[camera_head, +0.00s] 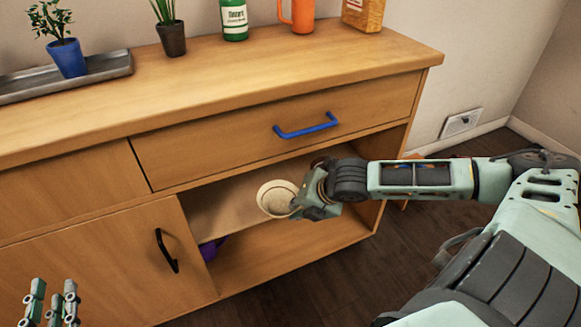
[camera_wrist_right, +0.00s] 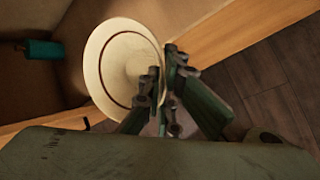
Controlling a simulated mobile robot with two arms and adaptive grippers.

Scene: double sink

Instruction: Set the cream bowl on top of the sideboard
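The cream bowl (camera_head: 276,198) is at the opening of the sideboard's lower compartment, under the drawer. My right gripper (camera_head: 300,205) reaches in from the right and is at the bowl's right rim. In the right wrist view the bowl (camera_wrist_right: 108,62) has its rim between the two close-set fingers (camera_wrist_right: 163,82), one over its inside and one outside. The gripper looks shut on the rim. The sideboard (camera_head: 270,70) has a wooden top with bare space at its front. My left gripper (camera_head: 50,305) is at the lower left, fingers apart and empty.
On the top stand a grey tray (camera_head: 105,70) with a blue-potted plant (camera_head: 68,57), a dark-potted plant (camera_head: 172,38), a green bottle (camera_head: 234,20), an orange mug (camera_head: 301,15) and a carton (camera_head: 364,12). The drawer's blue handle (camera_head: 306,126) sticks out. A purple item (camera_head: 209,250) is inside the compartment.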

